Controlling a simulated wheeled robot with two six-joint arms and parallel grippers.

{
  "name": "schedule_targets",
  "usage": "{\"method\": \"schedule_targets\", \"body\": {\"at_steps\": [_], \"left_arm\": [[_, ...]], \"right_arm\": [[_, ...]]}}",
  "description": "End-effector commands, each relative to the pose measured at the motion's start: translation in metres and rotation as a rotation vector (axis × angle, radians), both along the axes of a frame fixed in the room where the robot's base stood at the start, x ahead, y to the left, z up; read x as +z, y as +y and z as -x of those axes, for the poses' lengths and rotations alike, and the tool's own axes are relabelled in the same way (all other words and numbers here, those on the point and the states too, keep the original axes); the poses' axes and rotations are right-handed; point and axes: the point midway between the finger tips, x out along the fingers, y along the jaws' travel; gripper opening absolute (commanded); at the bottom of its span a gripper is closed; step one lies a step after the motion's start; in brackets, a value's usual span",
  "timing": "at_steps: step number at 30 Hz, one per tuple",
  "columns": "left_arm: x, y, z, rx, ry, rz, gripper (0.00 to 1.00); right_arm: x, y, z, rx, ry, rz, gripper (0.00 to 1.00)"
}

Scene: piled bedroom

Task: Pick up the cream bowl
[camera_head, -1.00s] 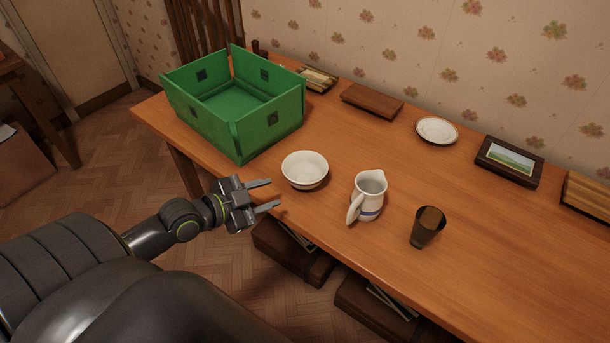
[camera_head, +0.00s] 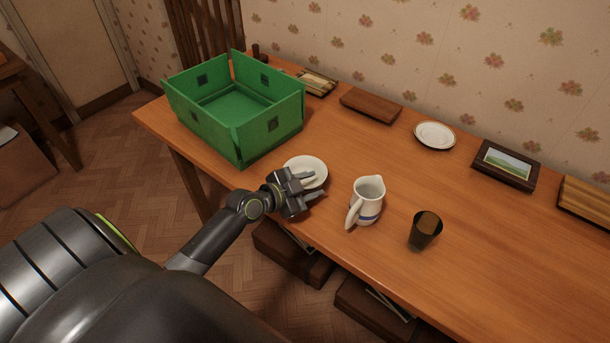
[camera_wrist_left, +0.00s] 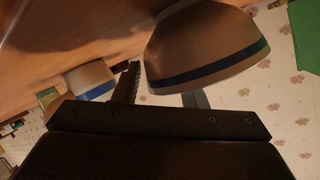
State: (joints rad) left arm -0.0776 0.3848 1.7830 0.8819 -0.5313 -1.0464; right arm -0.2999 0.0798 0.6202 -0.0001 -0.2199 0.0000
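The cream bowl (camera_head: 309,164) stands upright on the wooden table near its front edge, partly covered by my left gripper in the head view. In the left wrist view the bowl (camera_wrist_left: 205,45) looms close and upside down, with a dark blue band near its rim. My left gripper (camera_head: 313,184) is open at the bowl's near right side. One finger (camera_wrist_left: 126,84) shows beside the bowl's wall; the other is partly hidden by the bowl and seems to pass inside the rim. Contact cannot be told. My right gripper is not in view.
A white jug (camera_head: 367,203) stands just right of the gripper, with a dark cup (camera_head: 425,229) beyond it. A green open box (camera_head: 270,135) stands behind left. A plate (camera_head: 435,135), a brown block (camera_head: 371,104) and a picture frame (camera_head: 505,164) lie along the back.

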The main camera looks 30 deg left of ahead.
Motion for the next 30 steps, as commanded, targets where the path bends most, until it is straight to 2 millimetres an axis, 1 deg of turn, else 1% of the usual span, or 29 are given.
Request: {"method": "schedule_targets", "body": {"at_steps": [1, 4, 11, 20, 30], "left_arm": [[-0.0015, -0.0015, -0.0043, 0.001, 0.001, 0.003, 0.38], [-0.0035, -0.0033, -0.0088, 0.0, 0.0, 0.001, 0.38], [-0.0045, -0.0032, -0.0092, 0.0, 0.0, 0.0, 0.38], [-0.0046, -0.0031, -0.0089, 0.001, 0.001, 0.0, 0.0], [-0.0047, -0.0031, -0.0087, 0.001, 0.001, 0.0, 0.0]], "right_arm": [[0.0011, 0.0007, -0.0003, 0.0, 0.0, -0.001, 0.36], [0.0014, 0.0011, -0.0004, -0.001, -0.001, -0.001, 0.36], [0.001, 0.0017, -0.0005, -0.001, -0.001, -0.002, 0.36], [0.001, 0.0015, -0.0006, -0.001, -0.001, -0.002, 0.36], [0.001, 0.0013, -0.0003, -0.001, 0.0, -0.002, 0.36]]}}
